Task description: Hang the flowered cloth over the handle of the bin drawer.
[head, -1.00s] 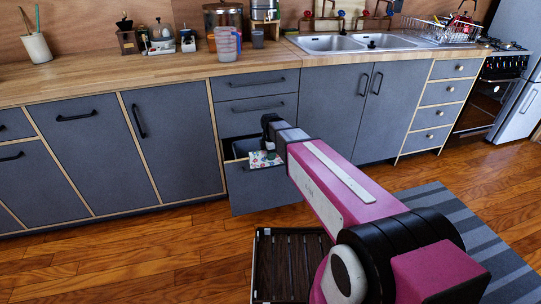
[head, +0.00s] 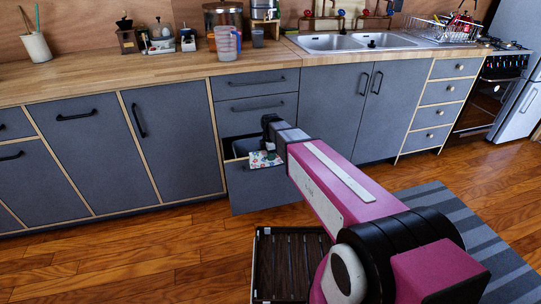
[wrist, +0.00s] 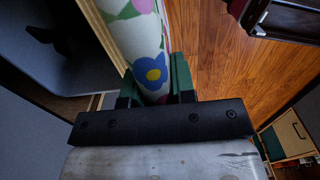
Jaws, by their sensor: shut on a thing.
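The flowered cloth (head: 262,160), white with green, pink and blue flowers, lies at the top of the open bin drawer's front (head: 262,190) in the head view. My gripper (head: 270,130) is just above it, reaching down to the drawer. In the wrist view the cloth (wrist: 138,45) runs between my green finger pads, and my gripper is shut on it. The cloth runs beside the drawer's pale wooden edge (wrist: 101,30); I cannot tell whether they touch. The drawer's handle cannot be made out; the cloth or gripper may hide it.
Closed drawers (head: 255,90) with black bar handles are above the open one. The worktop (head: 150,75) holds jars and a sink (head: 350,42). A striped rug (head: 450,215) lies on the wooden floor at the right. Floor left of the drawer is clear.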

